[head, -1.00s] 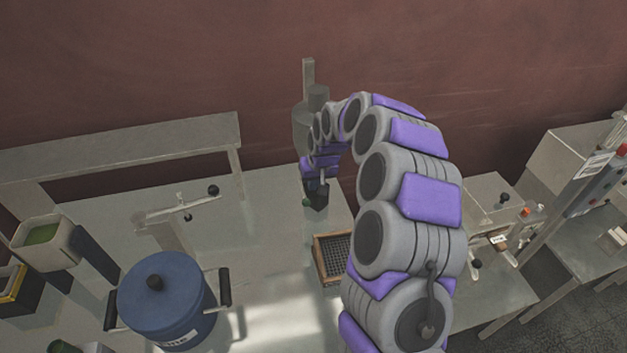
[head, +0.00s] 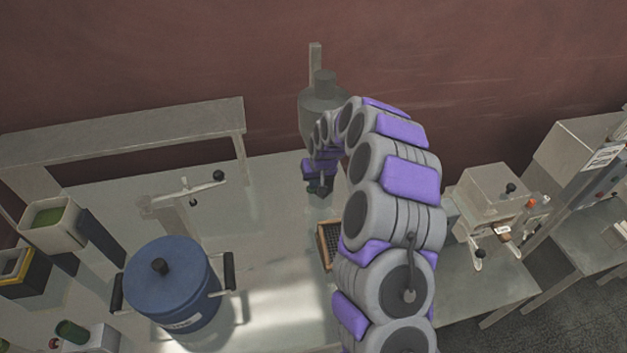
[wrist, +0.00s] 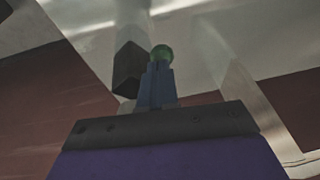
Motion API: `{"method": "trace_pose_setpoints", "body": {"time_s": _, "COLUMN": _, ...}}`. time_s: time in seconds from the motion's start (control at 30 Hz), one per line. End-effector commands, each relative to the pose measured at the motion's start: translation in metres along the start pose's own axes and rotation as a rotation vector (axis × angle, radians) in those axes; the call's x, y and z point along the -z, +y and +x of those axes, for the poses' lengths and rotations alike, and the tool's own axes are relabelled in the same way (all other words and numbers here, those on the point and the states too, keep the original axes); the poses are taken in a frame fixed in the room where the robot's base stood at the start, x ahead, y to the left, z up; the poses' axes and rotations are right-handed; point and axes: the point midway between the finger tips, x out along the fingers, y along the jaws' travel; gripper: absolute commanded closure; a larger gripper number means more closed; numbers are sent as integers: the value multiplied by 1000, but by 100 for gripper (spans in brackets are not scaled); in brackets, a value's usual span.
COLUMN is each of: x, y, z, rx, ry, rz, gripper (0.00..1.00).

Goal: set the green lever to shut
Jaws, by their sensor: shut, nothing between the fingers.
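The green lever's round knob (wrist: 162,52) shows in the wrist view just beyond the tips of my gripper (wrist: 160,68). The fingers are together with nothing between them. The knob looks very close to the tips; I cannot tell whether they touch. In the head view my gripper (head: 318,188) is low in front of the grey filler hopper (head: 322,103), with the small green knob (head: 311,188) beside it. The lever's shaft and its setting are hidden by my arm and gripper.
A wooden-framed tray (head: 325,246) stands on the bench near my arm. A blue lidded pot (head: 172,285) stands at the left, with a black-knobbed stand (head: 180,203) behind it. A grey machine (head: 490,200) is at the right. The bench between pot and tray is clear.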

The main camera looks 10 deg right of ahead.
Motion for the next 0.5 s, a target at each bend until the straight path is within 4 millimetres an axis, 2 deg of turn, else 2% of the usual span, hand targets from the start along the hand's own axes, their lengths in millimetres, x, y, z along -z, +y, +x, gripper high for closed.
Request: {"method": "trace_pose_setpoints", "body": {"time_s": 0.5, "x": -12, "y": 3, "z": 20, "rx": 0, "ry": 163, "rz": -18, "gripper": 100}}
